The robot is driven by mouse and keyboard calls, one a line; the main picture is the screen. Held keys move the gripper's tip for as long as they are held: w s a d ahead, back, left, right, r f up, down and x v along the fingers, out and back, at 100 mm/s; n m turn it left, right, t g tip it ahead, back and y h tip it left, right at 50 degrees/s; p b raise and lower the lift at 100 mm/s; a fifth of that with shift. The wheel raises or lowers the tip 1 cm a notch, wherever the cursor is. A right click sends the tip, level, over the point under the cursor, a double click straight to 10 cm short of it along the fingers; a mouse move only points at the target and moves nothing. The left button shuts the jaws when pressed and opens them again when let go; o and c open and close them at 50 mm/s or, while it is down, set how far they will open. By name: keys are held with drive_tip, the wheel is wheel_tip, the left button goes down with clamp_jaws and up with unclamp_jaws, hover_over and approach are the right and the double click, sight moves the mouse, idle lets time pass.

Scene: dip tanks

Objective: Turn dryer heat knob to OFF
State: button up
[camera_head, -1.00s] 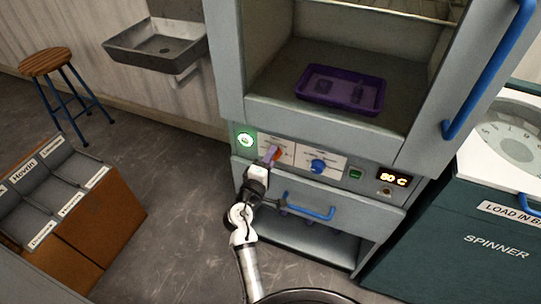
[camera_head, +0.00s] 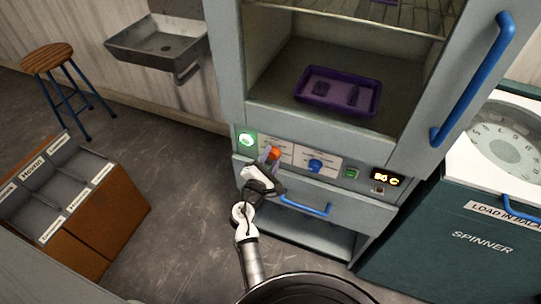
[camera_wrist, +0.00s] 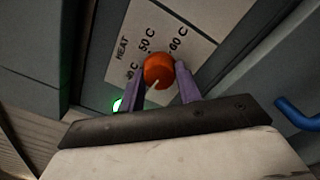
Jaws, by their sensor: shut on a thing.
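The heat knob is orange-red and round on a white panel of the dryer front; it shows in the head view (camera_head: 274,153) and in the wrist view (camera_wrist: 158,68). My gripper (camera_head: 267,159) is shut on it, with one purple finger on each side in the wrist view (camera_wrist: 160,82). The panel (camera_wrist: 185,22) reads HEAT, with 50 C and 60 C above the knob and another, partly hidden mark at its lower left. A pale line on the knob points down and slightly left in the wrist view. The OFF mark is not readable.
A blue knob (camera_head: 315,166) sits right of the heat knob, then a green button (camera_head: 351,174) and a lit display (camera_head: 386,179). A blue drawer handle (camera_head: 305,206) lies below. A green lamp (camera_head: 246,139) glows at left. A purple tray (camera_head: 338,108) rests inside the dryer.

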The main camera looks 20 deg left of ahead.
drive_tip(key=shift+r+n, duration=0.1)
drive_tip(key=shift+n, duration=0.3)
drive_tip(key=o, duration=1)
